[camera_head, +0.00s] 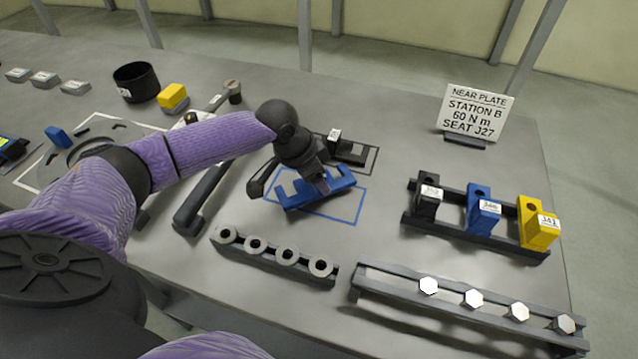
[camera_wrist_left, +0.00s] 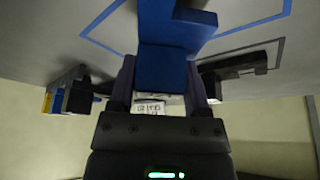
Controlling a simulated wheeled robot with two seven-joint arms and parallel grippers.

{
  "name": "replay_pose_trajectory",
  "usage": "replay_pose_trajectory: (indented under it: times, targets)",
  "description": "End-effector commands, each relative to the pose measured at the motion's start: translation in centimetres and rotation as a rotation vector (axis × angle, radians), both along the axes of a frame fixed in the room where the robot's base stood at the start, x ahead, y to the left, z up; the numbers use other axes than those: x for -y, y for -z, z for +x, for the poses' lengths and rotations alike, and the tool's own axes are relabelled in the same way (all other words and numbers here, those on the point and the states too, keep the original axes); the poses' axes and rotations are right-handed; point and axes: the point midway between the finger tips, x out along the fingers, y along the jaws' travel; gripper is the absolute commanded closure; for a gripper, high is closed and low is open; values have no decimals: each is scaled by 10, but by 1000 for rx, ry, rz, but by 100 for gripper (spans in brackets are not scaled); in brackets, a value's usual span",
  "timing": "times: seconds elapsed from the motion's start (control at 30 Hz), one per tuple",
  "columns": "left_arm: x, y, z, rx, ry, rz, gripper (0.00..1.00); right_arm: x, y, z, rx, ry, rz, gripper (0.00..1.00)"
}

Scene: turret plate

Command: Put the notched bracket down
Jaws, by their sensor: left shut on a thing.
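The notched bracket (camera_head: 290,201) is blue, with notches along its upper edge in the head view. My left gripper (camera_head: 318,180) is shut on it. The bracket is at a blue outlined rectangle (camera_head: 357,207) on the table, its left end reaching the outline's left side. I cannot tell whether it touches the table. In the left wrist view the blue bracket (camera_wrist_left: 163,65) sits between the two fingers (camera_wrist_left: 165,88), with part of the blue outline (camera_wrist_left: 250,25) behind it. My right gripper is not in view.
A black bracket (camera_head: 350,155) lies in a dark outline just behind. A rack with black, blue and yellow blocks (camera_head: 538,222) stands right, before a sign (camera_head: 475,115). A washer rail (camera_head: 272,258) and a bolt rail (camera_head: 450,303) lie in front. A long tool (camera_head: 195,205) lies left.

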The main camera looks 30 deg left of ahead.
Motion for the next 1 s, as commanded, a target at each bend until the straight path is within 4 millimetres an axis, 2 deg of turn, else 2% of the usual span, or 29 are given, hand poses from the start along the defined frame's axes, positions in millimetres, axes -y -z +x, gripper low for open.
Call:
replay_pose_trajectory:
  times: [0.03,0.1,0.27,0.3,0.47,0.77,0.87,1.0]
  targets:
    - [0,11,0,1,-1,-1,100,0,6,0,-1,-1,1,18]
    - [0,17,0,1,-1,0,100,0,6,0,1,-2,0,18]
    - [0,16,0,1,0,0,100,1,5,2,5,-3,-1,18]
    - [0,16,0,0,0,1,36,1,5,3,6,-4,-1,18]
    - [0,16,0,0,0,1,3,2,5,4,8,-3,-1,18]
    - [-1,13,-1,2,-1,1,3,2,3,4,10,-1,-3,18]
    - [-5,-5,-6,4,-1,2,3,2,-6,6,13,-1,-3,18]
    - [-13,-45,-19,5,-1,4,3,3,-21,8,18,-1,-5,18]
